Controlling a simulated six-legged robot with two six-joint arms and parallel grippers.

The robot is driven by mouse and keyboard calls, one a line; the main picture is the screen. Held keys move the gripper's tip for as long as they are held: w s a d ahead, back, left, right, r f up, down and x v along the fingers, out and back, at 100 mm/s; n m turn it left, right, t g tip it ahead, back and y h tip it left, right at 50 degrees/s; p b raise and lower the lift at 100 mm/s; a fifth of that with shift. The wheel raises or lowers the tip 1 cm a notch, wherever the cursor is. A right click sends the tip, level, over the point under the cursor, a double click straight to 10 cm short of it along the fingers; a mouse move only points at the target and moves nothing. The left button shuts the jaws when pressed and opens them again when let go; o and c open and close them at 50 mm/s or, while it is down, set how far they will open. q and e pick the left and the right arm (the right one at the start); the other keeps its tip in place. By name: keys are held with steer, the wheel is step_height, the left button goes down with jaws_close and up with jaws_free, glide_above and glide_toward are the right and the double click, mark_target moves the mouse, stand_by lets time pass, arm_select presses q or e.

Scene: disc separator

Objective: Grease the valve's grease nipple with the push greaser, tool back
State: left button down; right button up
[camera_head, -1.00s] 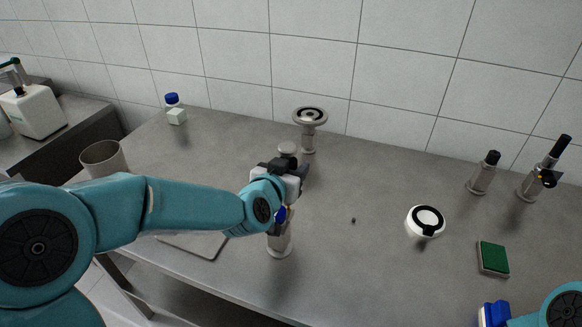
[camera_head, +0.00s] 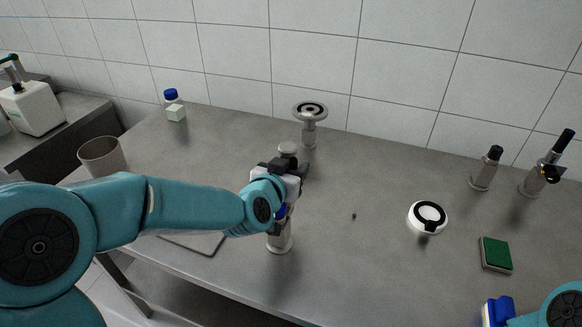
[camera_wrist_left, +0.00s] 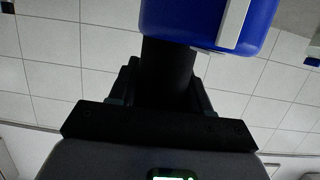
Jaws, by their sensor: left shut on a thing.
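My left gripper (camera_head: 287,182) is shut on a blue thing, probably the push greaser (camera_head: 281,211). Its blue body fills the top of the left wrist view (camera_wrist_left: 190,20), with a pale strip across it. Under it stands a grey metal cylinder (camera_head: 280,240), like a holder; I cannot tell whether the greaser sits in it or is just above. A grey valve with a round handwheel (camera_head: 310,109) stands behind the gripper. A pale grey cap (camera_head: 287,148) shows beside its stem. The gripper hides the parts below, and I cannot make out the nipple. My right gripper is not clearly visible.
A beaker (camera_head: 102,156) and a blue-capped bottle (camera_head: 173,101) stand left. The middle right is fairly clear.

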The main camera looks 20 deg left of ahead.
arm_select(q)
steer(key=shift+f, duration=0.15)
steer(key=shift+f+b, duration=0.15)
steer(key=shift+b, duration=0.15)
steer(key=shift+c, duration=2.1)
jaws_free()
steer(key=r+p+v, duration=0.1)
steer(key=p+v, duration=0.1)
steer(key=v, duration=0.6)
steer(key=w+r+p+v, duration=0.1)
steer(key=r+p+v, duration=0.1)
steer(key=v, duration=0.7)
steer(key=shift+r, duration=0.4)
steer(key=shift+s, duration=0.2)
